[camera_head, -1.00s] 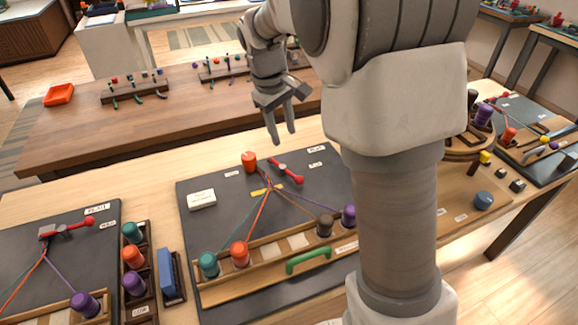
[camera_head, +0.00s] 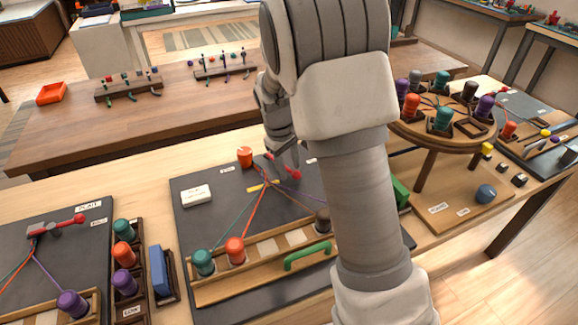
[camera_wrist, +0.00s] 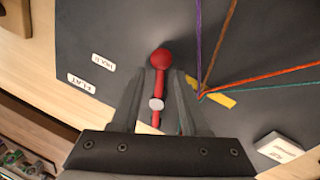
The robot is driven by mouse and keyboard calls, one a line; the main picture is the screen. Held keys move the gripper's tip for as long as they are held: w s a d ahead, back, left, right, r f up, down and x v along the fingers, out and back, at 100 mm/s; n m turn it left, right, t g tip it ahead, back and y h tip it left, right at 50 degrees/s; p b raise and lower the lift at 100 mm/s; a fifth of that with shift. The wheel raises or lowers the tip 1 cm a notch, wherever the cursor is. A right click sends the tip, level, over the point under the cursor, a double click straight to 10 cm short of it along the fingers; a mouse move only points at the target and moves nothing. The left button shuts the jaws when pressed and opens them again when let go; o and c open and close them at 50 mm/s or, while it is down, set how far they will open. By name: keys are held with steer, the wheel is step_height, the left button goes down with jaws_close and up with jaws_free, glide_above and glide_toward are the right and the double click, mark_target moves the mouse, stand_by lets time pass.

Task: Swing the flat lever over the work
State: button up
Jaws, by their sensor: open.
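The red lever (camera_head: 294,174) with a round ball end lies on the dark board (camera_head: 215,225) at the middle of the bench. In the wrist view its red arm (camera_wrist: 159,84) runs between my two fingers, the ball beyond the tips. My gripper (camera_head: 284,157) is open, low over the lever, one finger on each side; contact cannot be told. The work is several cords (camera_wrist: 228,50) meeting at a yellow strip (camera_wrist: 222,99) beside the lever. In the head view my arm hides part of the board's right side.
An orange bobbin (camera_head: 244,155) stands near the cords' meeting point. A wooden rack with teal (camera_head: 203,262) and orange (camera_head: 235,250) bobbins and a green handle (camera_head: 307,256) lies in front. A white block (camera_head: 196,195) sits left. A round bobbin stand (camera_head: 428,146) is to the right.

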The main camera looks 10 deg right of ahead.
steer(key=shift+c, duration=0.3)
jaws_close()
stand_by(1.1)
